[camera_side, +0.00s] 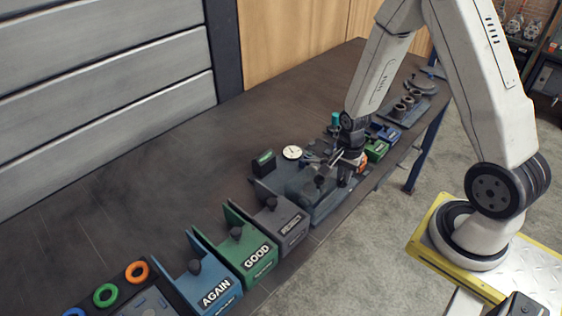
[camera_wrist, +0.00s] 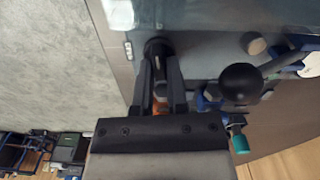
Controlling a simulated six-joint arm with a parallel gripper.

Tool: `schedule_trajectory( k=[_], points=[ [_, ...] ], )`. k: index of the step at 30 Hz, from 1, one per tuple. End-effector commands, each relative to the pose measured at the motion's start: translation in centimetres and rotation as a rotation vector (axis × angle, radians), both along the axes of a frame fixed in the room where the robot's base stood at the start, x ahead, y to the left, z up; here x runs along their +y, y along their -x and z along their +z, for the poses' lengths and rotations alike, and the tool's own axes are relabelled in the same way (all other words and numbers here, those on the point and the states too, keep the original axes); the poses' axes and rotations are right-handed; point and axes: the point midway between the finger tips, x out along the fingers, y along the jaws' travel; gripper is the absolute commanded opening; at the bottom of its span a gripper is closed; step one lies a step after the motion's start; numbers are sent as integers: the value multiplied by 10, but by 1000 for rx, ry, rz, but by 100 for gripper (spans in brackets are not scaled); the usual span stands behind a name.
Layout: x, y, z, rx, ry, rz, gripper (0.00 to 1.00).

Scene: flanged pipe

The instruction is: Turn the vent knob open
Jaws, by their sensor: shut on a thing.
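My gripper (camera_side: 344,180) points down over the dark fixture at the table's right edge. In the wrist view its two dark fingers (camera_wrist: 159,62) are closed around a small dark round knob, which I take to be the vent knob (camera_wrist: 157,46). The fingers hide the knob's sides, and its angle cannot be read. In the side view the gripper covers most of it. The flanged pipe itself is hard to make out among the dark parts of the fixture (camera_side: 322,212).
A black ball-topped handle (camera_wrist: 240,82) and a teal-tipped part (camera_wrist: 239,143) stand close beside the fingers. A round white gauge (camera_side: 291,152) is behind. Bins labelled AGAIN (camera_side: 205,283) and GOOD (camera_side: 247,252) line the front edge.

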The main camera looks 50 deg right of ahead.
Motion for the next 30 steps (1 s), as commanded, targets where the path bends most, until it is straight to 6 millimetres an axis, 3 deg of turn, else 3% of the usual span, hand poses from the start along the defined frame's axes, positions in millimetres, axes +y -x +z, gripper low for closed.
schedule_trajectory(
  k=[30],
  points=[
    [2, -4, 0, -1, 1, 906, 0]
  ],
)
